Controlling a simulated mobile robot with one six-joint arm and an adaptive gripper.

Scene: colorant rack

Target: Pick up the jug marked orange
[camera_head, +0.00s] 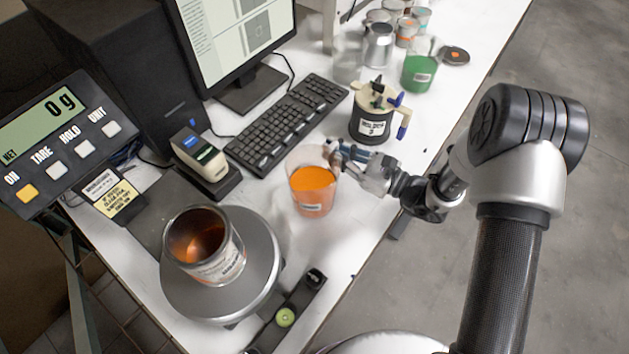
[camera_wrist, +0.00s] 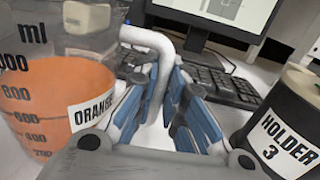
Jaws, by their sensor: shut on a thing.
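The jug marked orange (camera_head: 312,190) is a clear beaker with orange liquid, upright on the white table or very close above it. In the wrist view the jug (camera_wrist: 45,105) is at the left, with its "ORANGE" label and ml scale facing me. My gripper (camera_head: 347,155) reaches in from the right at the jug's handle side. In the wrist view the blue-padded fingers of my gripper (camera_wrist: 167,85) are shut on the pale curved handle (camera_wrist: 150,42). Part of the handle is hidden between the fingers.
Holder 3 (camera_head: 373,115), a black pot with coloured tools, stands just behind my gripper. A can (camera_head: 207,248) sits on a round scale (camera_head: 262,262) at front left. A keyboard (camera_head: 285,122) and monitor (camera_head: 235,35) lie behind. A green jug (camera_head: 418,72) stands farther back.

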